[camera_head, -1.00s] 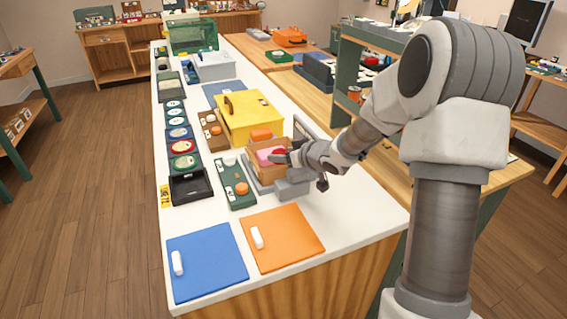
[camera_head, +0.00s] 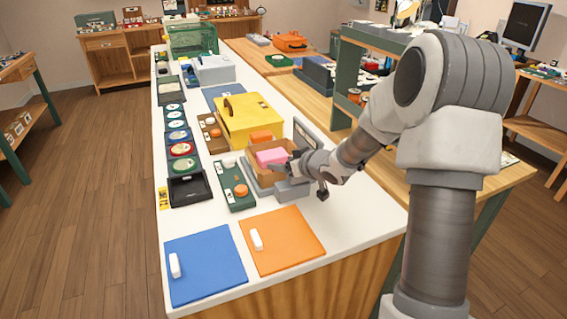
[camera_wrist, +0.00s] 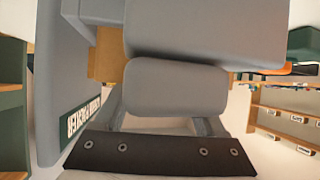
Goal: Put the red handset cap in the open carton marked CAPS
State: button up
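A brown open carton (camera_head: 258,171) stands on a grey base on the white counter, in the head view. No CAPS marking can be read on it. A pink block (camera_head: 271,157) shows in its opening. I cannot pick out the red handset cap; it may be hidden by the carton or my gripper. My gripper (camera_head: 288,170) is at the carton's right side, low and close to it; contact cannot be told. In the wrist view, large grey blocks (camera_wrist: 175,87) fill the middle, and whether the fingers are open or shut is unclear.
A yellow box (camera_head: 250,122) and an orange block (camera_head: 261,136) stand behind the carton. A green board (camera_head: 236,187) with an orange knob lies to its left. Blue (camera_head: 205,264) and orange (camera_head: 283,240) mats lie in front. A grey upright panel (camera_head: 306,138) is behind my gripper.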

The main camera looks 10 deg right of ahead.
jog(key=shift+o, duration=0.4)
jog(key=shift+s+a+f, duration=0.15)
jog(key=shift+s+f, duration=0.1)
jog(key=shift+f, duration=0.25)
jog(key=shift+r, duration=0.15)
jog(key=r+p+v, duration=0.1)
jog(key=p+v, duration=0.3)
jog(key=v, duration=0.8)
jog(key=shift+w+r, duration=0.25)
jog(key=shift+r+p, duration=0.1)
jog(key=shift+p, duration=0.2)
